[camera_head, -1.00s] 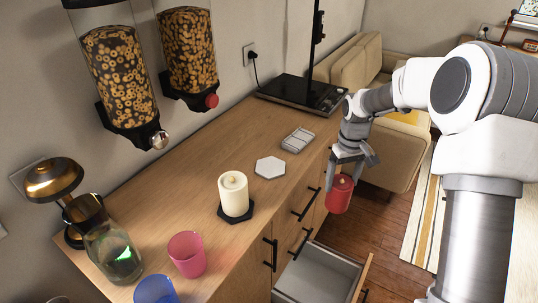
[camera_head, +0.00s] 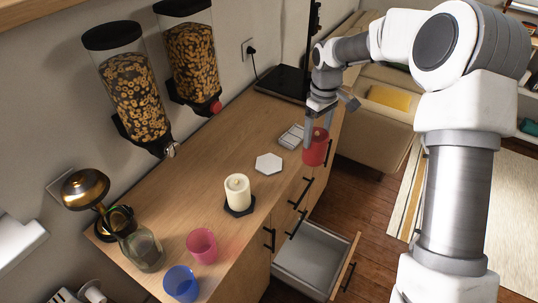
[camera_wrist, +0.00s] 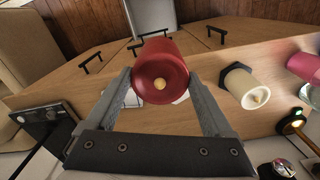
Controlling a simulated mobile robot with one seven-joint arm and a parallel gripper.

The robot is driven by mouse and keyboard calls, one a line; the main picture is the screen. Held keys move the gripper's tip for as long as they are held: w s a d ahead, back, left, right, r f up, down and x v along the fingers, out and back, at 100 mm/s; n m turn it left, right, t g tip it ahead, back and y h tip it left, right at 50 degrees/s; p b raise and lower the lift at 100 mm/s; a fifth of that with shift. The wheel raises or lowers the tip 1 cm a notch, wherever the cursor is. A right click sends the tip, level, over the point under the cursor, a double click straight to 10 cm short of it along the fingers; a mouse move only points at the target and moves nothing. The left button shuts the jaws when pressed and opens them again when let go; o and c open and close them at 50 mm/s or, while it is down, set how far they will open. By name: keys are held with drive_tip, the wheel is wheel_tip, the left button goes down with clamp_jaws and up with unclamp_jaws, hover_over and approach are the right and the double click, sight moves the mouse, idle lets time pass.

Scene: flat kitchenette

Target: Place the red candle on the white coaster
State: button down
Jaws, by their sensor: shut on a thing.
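The red candle (camera_head: 316,147) is held in my gripper (camera_head: 318,117), which is shut on it. In the head view it hangs upright at the front edge of the counter, to the right of the white coaster. The white hexagonal coaster (camera_head: 269,164) lies flat and bare on the wooden counter. In the wrist view the red candle (camera_wrist: 161,72) sits between both fingers of my gripper (camera_wrist: 162,85). It hides most of what lies behind it there, and a pale bit shows beside it.
A cream candle (camera_head: 237,192) stands on a black coaster (camera_head: 240,210), left of the white one. A small grey tray (camera_head: 291,137) lies behind the red candle. Pink (camera_head: 202,246) and blue (camera_head: 181,284) cups stand at the near end. A drawer (camera_head: 311,262) is open below.

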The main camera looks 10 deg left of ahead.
drive_tip(key=shift+a+r+n+p, duration=0.15)
drive_tip(key=shift+a+r+p, duration=0.1)
drive_tip(key=shift+r, duration=0.25)
drive_tip(key=shift+a+r+n+p, duration=0.15)
drive_tip(key=shift+a+r+p, duration=0.1)
drive_tip(key=shift+r, duration=0.25)
drive_tip(key=a+f+p, duration=0.2)
drive_tip(key=a+f, duration=0.9)
drive_tip(key=shift+a, duration=0.25)
drive_tip(key=shift+s, duration=0.1)
drive_tip(key=shift+f, duration=0.2)
unclamp_jaws()
wheel_tip(320, 180, up, 12)
drive_tip(key=shift+r+b, duration=0.2)
drive_tip(key=shift+b, duration=0.15)
